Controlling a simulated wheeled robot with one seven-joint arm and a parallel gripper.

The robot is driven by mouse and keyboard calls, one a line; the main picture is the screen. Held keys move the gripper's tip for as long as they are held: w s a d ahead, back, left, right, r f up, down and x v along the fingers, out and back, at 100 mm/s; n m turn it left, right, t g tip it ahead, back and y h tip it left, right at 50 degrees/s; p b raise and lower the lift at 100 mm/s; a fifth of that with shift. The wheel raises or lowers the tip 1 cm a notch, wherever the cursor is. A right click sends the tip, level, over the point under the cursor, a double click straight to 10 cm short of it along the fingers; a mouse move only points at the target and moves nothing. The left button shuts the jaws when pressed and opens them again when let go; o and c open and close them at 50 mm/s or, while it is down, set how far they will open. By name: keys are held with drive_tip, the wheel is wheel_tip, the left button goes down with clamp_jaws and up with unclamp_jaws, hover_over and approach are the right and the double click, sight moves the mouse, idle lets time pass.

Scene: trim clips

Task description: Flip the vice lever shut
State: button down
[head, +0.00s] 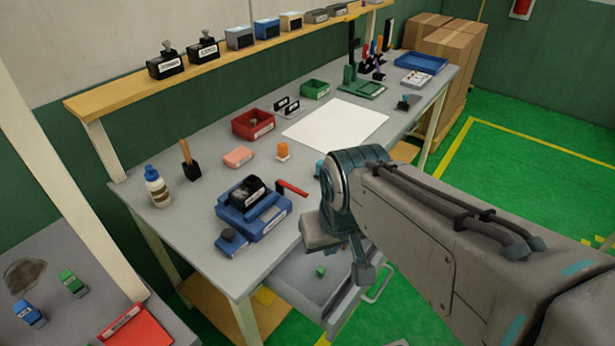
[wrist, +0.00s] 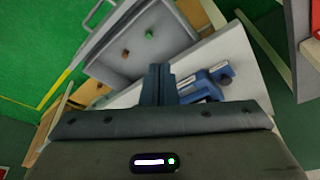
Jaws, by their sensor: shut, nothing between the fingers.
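The blue vice (head: 268,222) stands on the grey workbench (head: 190,230), with a black labelled block (head: 243,192) at its top. Its red lever (head: 292,188) sticks out at the far right side of the vice and lies nearly flat. The vice also shows in the wrist view (wrist: 203,86), just right of my fingers; I cannot make out the red lever there. My gripper (wrist: 158,70) is shut and empty, with both fingers together. It is apart from the lever as far as I can see.
An open drawer (head: 300,283) with a small green item juts out below the bench front. A white bottle (head: 157,187), a pink block (head: 238,157), an orange-topped item (head: 283,151) and a red bin (head: 253,123) stand around the vice. A white sheet (head: 335,130) lies behind.

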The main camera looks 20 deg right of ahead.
drive_tip(key=shift+a, duration=0.1)
drive_tip(key=shift+w, duration=0.1)
drive_tip(key=w+f+n+h+b, duration=0.1)
drive_tip(key=w+f+n, duration=0.1)
drive_tip(key=w+n, duration=1)
drive_tip(key=w+a+f+n+g+h+b, duration=0.1)
drive_tip(key=w+f+n, duration=0.1)
drive_tip(key=w+n, duration=1.1)
drive_tip(key=shift+w+a+f+g, duration=0.3)
drive_tip(key=shift+w+f, duration=0.1)
drive_tip(key=shift+w, duration=0.55)
drive_tip(key=x, duration=1)
drive_tip(key=shift+d, duration=0.15)
drive_tip(key=shift+r+p, duration=0.1)
drive_tip(key=shift+p, duration=0.25)
